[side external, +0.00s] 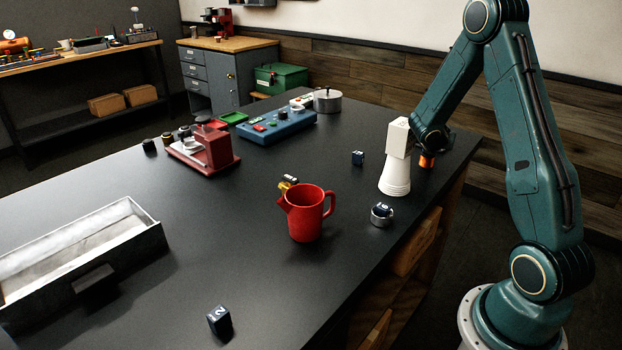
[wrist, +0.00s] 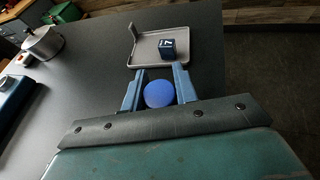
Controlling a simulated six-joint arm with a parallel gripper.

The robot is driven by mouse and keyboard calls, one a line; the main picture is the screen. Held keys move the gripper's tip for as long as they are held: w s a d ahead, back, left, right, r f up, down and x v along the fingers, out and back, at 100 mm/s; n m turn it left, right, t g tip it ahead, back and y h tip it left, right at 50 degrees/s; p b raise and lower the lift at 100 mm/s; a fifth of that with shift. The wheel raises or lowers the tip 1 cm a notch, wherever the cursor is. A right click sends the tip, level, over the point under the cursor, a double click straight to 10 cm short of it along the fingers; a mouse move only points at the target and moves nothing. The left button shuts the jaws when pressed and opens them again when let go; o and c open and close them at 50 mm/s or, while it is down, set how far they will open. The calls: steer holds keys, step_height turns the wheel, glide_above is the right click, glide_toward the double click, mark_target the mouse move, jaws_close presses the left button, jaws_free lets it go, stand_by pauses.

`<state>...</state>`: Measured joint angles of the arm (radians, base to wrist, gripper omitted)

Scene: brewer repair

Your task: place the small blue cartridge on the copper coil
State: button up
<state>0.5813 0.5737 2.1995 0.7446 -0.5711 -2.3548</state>
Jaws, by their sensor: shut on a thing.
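In the wrist view, my gripper (wrist: 159,76) is shut on the small blue cartridge (wrist: 159,94), which shows as a round blue end between the two blue fingers. In the side view my gripper (side external: 432,145) is low over the right edge of the table, partly behind a white block. The copper coil (side external: 427,160) shows there as a small orange cylinder directly below my gripper. The cartridge cannot be made out in the side view, so I cannot tell whether it touches the coil. The coil is hidden in the wrist view.
A white block on a tapered white stand (side external: 395,178) is close beside my gripper. A red jug (side external: 306,215) and a metal cup (side external: 381,217) stand nearer the side camera.

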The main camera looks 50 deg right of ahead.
steer(key=shift+f, duration=0.2)
steer(key=o, duration=1)
steer(key=shift+r, duration=0.15)
steer(key=shift+s+a+r, duration=0.15)
steer(key=shift+a+r, duration=0.05)
steer(key=shift+a, duration=0.3)
steer(key=shift+v, duration=1.05)
step_height(320, 180, up, 5)
steer(key=shift+d+f, duration=0.1)
steer(key=shift+r, duration=1.1)
